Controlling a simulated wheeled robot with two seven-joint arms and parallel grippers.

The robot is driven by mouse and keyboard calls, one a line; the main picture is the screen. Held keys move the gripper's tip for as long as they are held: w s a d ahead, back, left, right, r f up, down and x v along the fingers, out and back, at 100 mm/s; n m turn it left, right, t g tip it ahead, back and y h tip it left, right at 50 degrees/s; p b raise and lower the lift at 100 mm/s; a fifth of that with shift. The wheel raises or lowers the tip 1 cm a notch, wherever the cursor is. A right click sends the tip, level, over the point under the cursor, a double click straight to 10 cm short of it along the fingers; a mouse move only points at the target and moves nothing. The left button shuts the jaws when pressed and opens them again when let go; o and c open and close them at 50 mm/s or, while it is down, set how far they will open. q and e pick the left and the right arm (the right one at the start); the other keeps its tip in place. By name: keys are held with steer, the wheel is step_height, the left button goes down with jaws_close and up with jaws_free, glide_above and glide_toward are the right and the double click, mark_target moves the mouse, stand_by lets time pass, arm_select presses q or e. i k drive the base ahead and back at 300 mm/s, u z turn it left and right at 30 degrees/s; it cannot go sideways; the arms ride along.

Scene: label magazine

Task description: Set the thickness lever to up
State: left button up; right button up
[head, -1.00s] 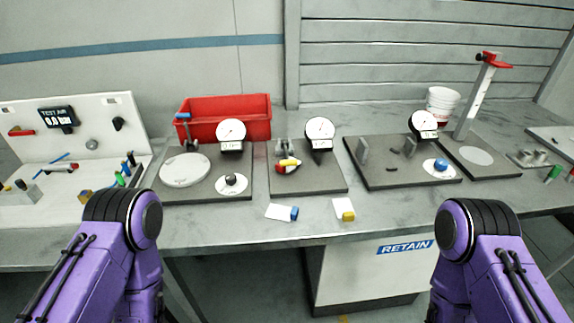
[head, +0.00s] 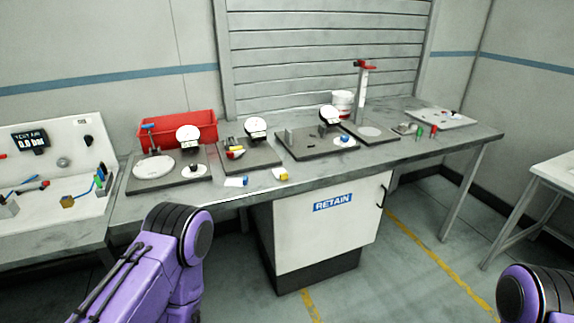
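No part in view is labelled as the thickness lever, so I cannot tell which it is. A small blue-topped lever (head: 148,126) stands upright behind a round pale plate (head: 153,167) at the left gauge station, with a dial gauge (head: 188,133) beside it. A second dial gauge (head: 256,126) stands at the middle station and a third dial gauge (head: 330,113) at the right one. A tall post with a red arm (head: 364,66) stands farther right. Only purple links of my two arms show, at the bottom. Both grippers are out of view.
The stations stand on a long grey bench (head: 232,200) above a white cabinet marked RETAIN (head: 300,235). A test-air panel (head: 62,158) is at left, another white table (head: 556,172) at right. Floor shows between.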

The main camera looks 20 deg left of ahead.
mark_target(234, 148)
steer(key=z, duration=0.9)
steer(key=i, duration=1)
steer(key=u, duration=1.05)
steer(key=i, duration=0.55)
steer(key=u, duration=0.6)
